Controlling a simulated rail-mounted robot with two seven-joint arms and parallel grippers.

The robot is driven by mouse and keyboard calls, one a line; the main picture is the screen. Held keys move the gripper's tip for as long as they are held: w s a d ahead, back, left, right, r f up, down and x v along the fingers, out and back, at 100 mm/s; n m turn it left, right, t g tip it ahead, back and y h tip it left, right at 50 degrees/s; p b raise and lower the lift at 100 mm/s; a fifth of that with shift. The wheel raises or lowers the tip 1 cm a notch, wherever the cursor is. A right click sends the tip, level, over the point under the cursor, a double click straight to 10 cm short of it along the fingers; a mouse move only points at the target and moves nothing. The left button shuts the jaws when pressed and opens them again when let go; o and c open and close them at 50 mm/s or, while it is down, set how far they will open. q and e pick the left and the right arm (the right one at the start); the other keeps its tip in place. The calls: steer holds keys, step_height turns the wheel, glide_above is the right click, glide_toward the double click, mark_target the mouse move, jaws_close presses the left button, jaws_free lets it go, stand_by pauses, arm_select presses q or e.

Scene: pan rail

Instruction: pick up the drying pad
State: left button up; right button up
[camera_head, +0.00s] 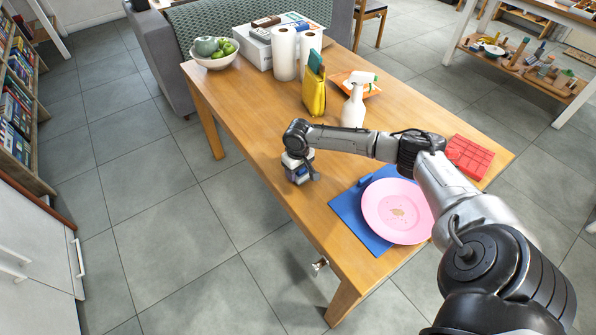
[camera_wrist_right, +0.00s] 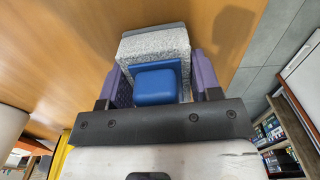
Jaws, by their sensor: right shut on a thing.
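The drying pad (camera_wrist_right: 155,46) is a grey speckled block with a blue grip (camera_wrist_right: 155,86) on it. In the right wrist view it sits between the purple fingers of my right gripper (camera_wrist_right: 158,74), which is shut on it. In the head view my right gripper (camera_head: 299,171) is low at the table's near-left edge. The pad there is small and mostly hidden by the gripper, and I cannot tell whether it touches the wood. My left gripper is not in view.
On the wooden table (camera_head: 255,105), a pink plate (camera_head: 385,222) with brown residue lies on a blue mat (camera_head: 348,212).

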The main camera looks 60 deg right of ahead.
steer(key=shift+c, duration=0.6)
steer(key=shift+r, duration=0.55)
steer(key=r, duration=0.1)
steer(key=r+p, duration=0.1)
steer(key=r, duration=0.1)
steer(key=shift+s+d+r, duration=0.15)
steer(key=shift+s+r, duration=0.05)
steer(key=shift+r, duration=0.05)
steer(key=s+d+r+p, duration=0.2)
steer(key=s+d+r, duration=0.2)
steer(key=s, duration=0.6)
step_height(320, 180, up, 2)
steer(key=shift+s+r+p, duration=0.15)
steer(key=shift+r+p, duration=0.05)
steer(key=shift+p, duration=0.15)
steer(key=shift+d, duration=0.1)
